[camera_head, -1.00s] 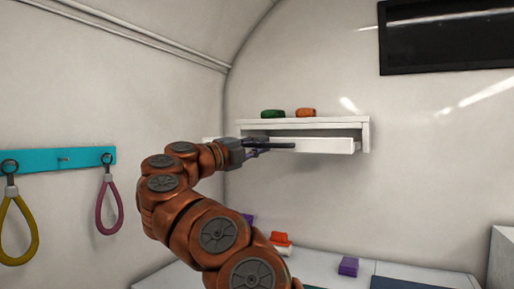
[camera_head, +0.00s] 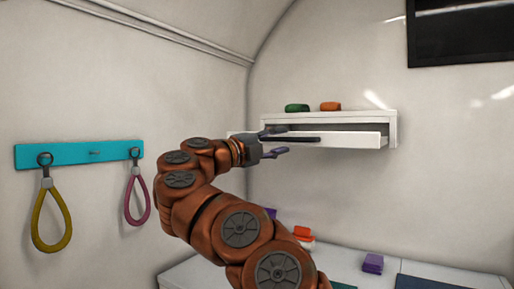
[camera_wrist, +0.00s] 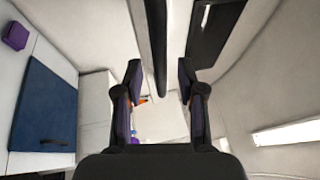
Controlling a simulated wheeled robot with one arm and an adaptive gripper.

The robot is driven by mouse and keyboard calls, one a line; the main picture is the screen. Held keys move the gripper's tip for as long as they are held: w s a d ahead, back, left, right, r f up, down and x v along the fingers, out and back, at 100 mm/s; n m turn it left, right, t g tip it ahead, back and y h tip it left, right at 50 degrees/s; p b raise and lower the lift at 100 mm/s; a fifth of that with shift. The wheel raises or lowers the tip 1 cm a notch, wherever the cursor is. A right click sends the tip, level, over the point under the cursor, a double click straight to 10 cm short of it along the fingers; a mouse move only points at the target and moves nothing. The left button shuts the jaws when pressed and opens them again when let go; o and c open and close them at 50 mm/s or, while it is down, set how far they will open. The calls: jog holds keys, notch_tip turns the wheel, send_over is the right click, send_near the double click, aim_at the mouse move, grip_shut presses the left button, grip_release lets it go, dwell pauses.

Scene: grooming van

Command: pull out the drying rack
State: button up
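The drying rack (camera_head: 360,140) is a white drawer-like piece under a white wall shelf (camera_head: 390,117). It stands forward of the shelf, with a dark gap above its front. A long black handle bar (camera_head: 305,138) runs along its front. My gripper (camera_head: 278,142) is at the left end of the bar, its fingers spread apart. In the wrist view my gripper (camera_wrist: 159,75) is open, with the black bar (camera_wrist: 160,60) between the two fingers and a gap on each side. The left part of the rack is partly hidden by my gripper.
A green item (camera_head: 297,107) and an orange item (camera_head: 330,106) lie on the shelf. A teal wall rail (camera_head: 75,153) with yellow and pink loops hangs left. Below is a counter with a purple block (camera_head: 372,263). A dark panel (camera_head: 460,35) is upper right.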

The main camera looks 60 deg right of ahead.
jog(key=v, duration=0.9)
jog(key=shift+a, duration=0.35)
jog(key=shift+w+f, duration=0.1)
jog(key=shift+w, duration=0.05)
